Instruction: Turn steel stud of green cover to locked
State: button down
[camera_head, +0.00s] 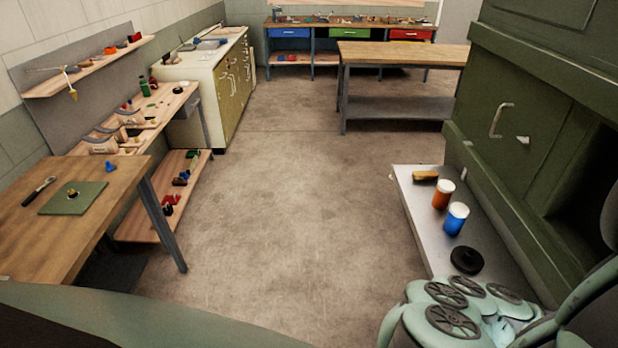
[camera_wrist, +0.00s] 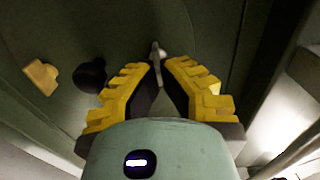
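My gripper (camera_wrist: 159,68) has yellow ridged fingers with dark inner pads and faces a dark green surface (camera_wrist: 215,25) in the wrist view. A small grey metal piece (camera_wrist: 157,55), which looks like the steel stud, shows between and just beyond the fingertips. The fingertips are close together around it; I cannot tell whether they touch it. Its turned position is not readable. In the head view, a large green structure (camera_head: 540,70) at the right carries a pale handle (camera_head: 497,120) and a small light fitting (camera_head: 523,139). My gripper is not visible there.
In the wrist view, a yellow block (camera_wrist: 40,75) and a black round piece (camera_wrist: 90,73) lie left of my fingers. A grey shelf (camera_head: 415,215) holds orange and blue cups and a black disc. The left bench (camera_head: 110,165) bears a green plate (camera_head: 72,197). The middle floor is clear.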

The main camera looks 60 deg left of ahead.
jog(key=shift+a+m, duration=0.1)
jog(key=shift+m, duration=0.2)
dwell(0.4)
jog(key=c, duration=1.2)
grip_release()
jog(key=shift+o, duration=0.2)
